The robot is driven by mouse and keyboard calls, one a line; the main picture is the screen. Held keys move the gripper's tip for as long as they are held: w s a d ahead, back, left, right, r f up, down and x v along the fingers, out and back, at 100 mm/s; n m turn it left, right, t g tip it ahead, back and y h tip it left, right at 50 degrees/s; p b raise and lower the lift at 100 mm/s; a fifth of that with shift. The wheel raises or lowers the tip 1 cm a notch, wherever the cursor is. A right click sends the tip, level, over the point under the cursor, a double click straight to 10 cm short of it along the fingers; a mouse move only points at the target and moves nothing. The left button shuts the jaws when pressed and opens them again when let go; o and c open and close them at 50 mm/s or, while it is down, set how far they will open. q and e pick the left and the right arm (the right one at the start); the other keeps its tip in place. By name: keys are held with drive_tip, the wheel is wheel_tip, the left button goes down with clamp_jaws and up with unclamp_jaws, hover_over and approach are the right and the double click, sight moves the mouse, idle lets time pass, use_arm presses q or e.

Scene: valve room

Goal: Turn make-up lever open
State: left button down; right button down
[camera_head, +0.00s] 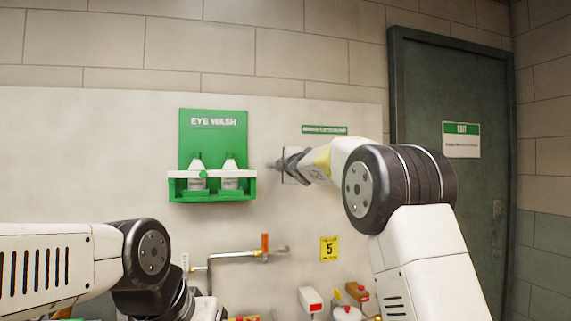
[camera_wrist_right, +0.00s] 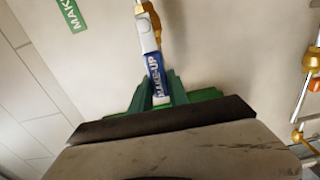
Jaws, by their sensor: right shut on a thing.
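The make-up lever (camera_wrist_right: 152,58) shows in the right wrist view as a white and blue handle with "MAKE-UP" lettering. It runs from a brass fitting at the top down between my green fingers. My right gripper (camera_wrist_right: 160,90) is shut on the lever's lower end. In the head view my right gripper (camera_head: 286,164) is at the wall, just right of the eye wash station, and its arm hides most of the lever there. A green label (camera_wrist_right: 72,14), partly cut off, reads "MAK". My left arm is low at the left, with its fingertips out of the picture.
The green eye wash station (camera_head: 213,132) with two white bottles hangs left of my right gripper. Below, a pipe (camera_head: 232,255) carries a valve with an orange handle (camera_head: 265,243). A yellow sign (camera_head: 329,249) is on the wall. A dark door (camera_head: 460,90) stands at the right.

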drive_tip(key=shift+f+n, duration=0.3)
drive_tip(key=c, duration=1.3)
unclamp_jaws()
drive_tip(key=shift+o, duration=0.2)
drive_tip(key=shift+r, duration=0.1)
drive_tip(key=shift+s, duration=0.25)
drive_tip(key=v, duration=0.7)
drive_tip(key=shift+s+d, duration=0.1)
drive_tip(key=shift+d, duration=0.05)
